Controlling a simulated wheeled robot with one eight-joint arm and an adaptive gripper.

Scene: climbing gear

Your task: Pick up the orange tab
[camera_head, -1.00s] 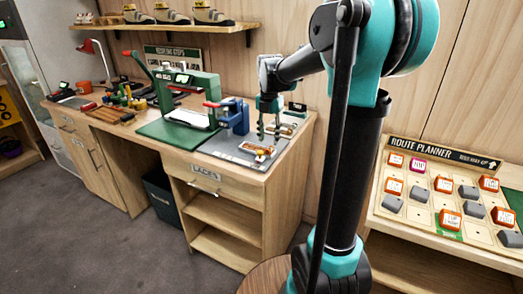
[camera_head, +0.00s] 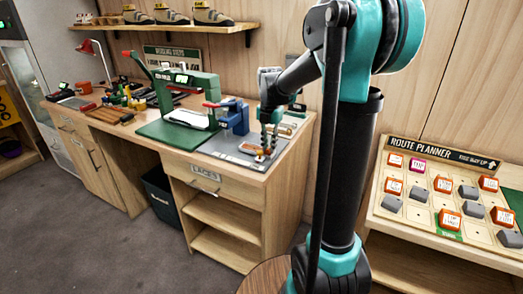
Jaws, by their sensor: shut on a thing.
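My gripper (camera_head: 267,149) is over the grey mat (camera_head: 222,147) at the right end of the workbench. Its fingers point down and are shut on the small orange tab (camera_head: 261,157), which shows at the fingertips. The tab is small and partly hidden by the fingers. I cannot tell whether it still touches what is under it. A tan piece (camera_head: 247,148) lies on the mat just left of the fingers.
A blue clamp-like tool (camera_head: 236,116) stands close left of my gripper, and a green press (camera_head: 190,97) stands farther left. Small items (camera_head: 285,129) lie behind the gripper. The route planner board (camera_head: 440,195) with orange and grey blocks is at the right.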

